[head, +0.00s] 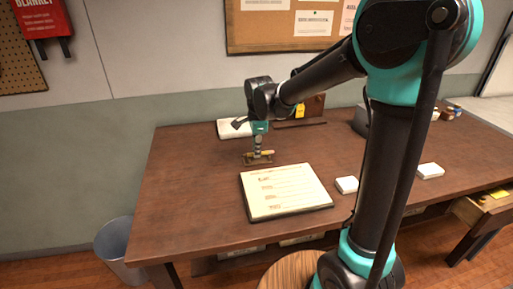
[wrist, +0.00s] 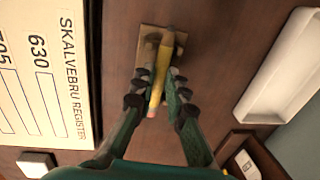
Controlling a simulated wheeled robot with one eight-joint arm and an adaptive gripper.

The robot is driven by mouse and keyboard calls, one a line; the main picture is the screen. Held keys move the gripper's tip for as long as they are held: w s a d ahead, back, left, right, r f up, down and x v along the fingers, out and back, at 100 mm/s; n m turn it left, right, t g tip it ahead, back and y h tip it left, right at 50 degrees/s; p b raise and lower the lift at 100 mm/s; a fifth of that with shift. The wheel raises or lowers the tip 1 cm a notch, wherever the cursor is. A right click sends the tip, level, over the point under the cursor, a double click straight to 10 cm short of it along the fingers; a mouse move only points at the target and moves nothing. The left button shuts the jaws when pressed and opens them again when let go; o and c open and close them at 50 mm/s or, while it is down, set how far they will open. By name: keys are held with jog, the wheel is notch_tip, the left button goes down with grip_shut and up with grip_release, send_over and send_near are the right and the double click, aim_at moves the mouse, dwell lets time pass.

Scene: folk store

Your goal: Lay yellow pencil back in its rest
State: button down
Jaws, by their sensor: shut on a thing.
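The yellow pencil (wrist: 161,73) is between the fingers of my gripper (wrist: 156,88), which is shut on it. In the wrist view the pencil points up the picture over the small tan wooden rest (wrist: 145,42), slightly slanted. I cannot tell whether the pencil touches the rest. In the head view my gripper (head: 259,150) is pointing down just above the rest (head: 250,160) on the brown desk (head: 190,180). The pencil is too small there to make out clearly.
A clipboard-like register (head: 285,190) lies in front of the rest, also at the left of the wrist view (wrist: 45,70). A white tray (wrist: 285,65) is behind. Small white blocks (head: 347,185) lie to the right. The desk's left side is clear.

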jog(key=c, duration=1.5)
grip_release()
jog(key=shift+o, duration=0.2)
notch_tip(320, 180, up, 12)
jog(key=s, duration=0.1)
jog(key=shift+s+d, duration=0.2)
jog(key=shift+s, duration=0.1)
jog(key=shift+f, duration=0.1)
jog(key=shift+s, duration=0.1)
